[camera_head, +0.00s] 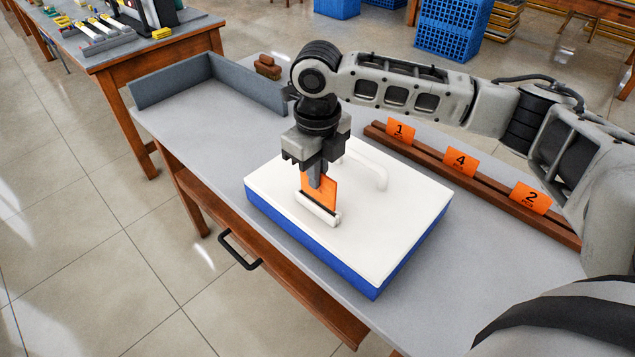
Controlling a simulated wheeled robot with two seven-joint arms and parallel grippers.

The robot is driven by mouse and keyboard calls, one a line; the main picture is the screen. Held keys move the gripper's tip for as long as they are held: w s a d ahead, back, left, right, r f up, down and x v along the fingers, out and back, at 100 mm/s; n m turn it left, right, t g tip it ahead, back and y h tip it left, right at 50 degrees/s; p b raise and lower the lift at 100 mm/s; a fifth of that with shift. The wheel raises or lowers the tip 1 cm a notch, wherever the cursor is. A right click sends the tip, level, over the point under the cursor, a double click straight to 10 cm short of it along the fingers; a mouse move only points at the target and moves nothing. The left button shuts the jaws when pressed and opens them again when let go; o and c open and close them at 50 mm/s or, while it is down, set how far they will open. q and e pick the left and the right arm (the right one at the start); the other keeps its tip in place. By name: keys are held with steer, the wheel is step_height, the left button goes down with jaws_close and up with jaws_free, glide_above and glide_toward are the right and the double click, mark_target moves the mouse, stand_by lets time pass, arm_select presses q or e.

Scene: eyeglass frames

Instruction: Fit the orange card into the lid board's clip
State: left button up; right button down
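My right gripper (315,180) points down over the white lid board (402,220), which lies on a blue base. It is shut on the upper part of an orange card (324,194), which stands roughly upright. The card's lower edge is at the white clip (317,210), a low bar near the lid's left front side. I cannot tell how deep the card sits in the clip. A white handle (378,172) rises from the lid behind the gripper. My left gripper is not in view.
A brown wooden rack (482,186) behind the lid holds orange cards marked 1 (400,131), 4 (460,161) and 2 (530,198). A grey low wall (210,80) edges the table's far left. Brown blocks (267,67) lie beyond it. The table's left part is clear.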

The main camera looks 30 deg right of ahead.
mark_target(317, 199)
step_height(317, 199, down, 3)
steer(key=shift+r, duration=0.2)
steer(key=shift+f, duration=0.2)
steer(key=c, duration=1.6)
jaws_free()
steer(key=shift+f, duration=0.15)
step_height(317, 199, up, 12)
steer(key=shift+r, duration=0.2)
